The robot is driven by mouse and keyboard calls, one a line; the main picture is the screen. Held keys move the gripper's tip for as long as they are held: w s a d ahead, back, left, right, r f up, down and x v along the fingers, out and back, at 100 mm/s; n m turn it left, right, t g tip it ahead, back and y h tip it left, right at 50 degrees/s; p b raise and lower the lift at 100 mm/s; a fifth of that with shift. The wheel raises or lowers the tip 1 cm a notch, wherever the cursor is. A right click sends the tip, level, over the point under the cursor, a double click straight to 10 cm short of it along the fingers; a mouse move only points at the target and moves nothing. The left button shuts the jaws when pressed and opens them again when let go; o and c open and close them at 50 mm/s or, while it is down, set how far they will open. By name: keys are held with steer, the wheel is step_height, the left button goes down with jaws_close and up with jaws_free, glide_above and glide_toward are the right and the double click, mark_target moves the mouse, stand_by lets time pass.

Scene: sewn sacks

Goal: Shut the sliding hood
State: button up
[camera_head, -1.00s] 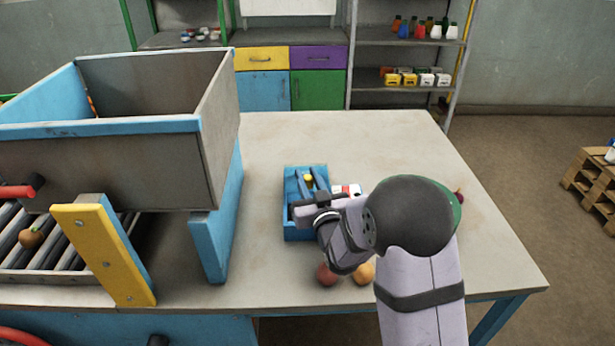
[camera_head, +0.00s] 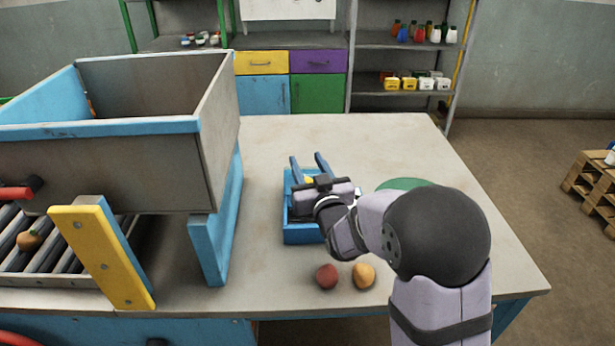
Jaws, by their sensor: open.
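A large grey and blue open-topped box structure (camera_head: 105,165) stands on the left of the table over rollers. A red handle (camera_head: 15,191) sticks out at its left front, cut by the picture edge. I cannot tell for sure which part is the sliding hood or how far it stands open. My gripper (camera_head: 309,163) is over the blue tray, right of the structure and well apart from the handle. Its two blue fingers are spread, with nothing seen held between them.
The blue tray (camera_head: 302,237) holds something yellow (camera_head: 308,180). A red fruit (camera_head: 326,276) and an orange fruit (camera_head: 363,275) lie in front. A round green thing (camera_head: 405,184) is partly behind my arm. A yellow slanted post (camera_head: 100,255) stands before the rollers. The table's far middle is clear.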

steer(key=shift+r, duration=2.5)
steer(key=shift+c, duration=0.2)
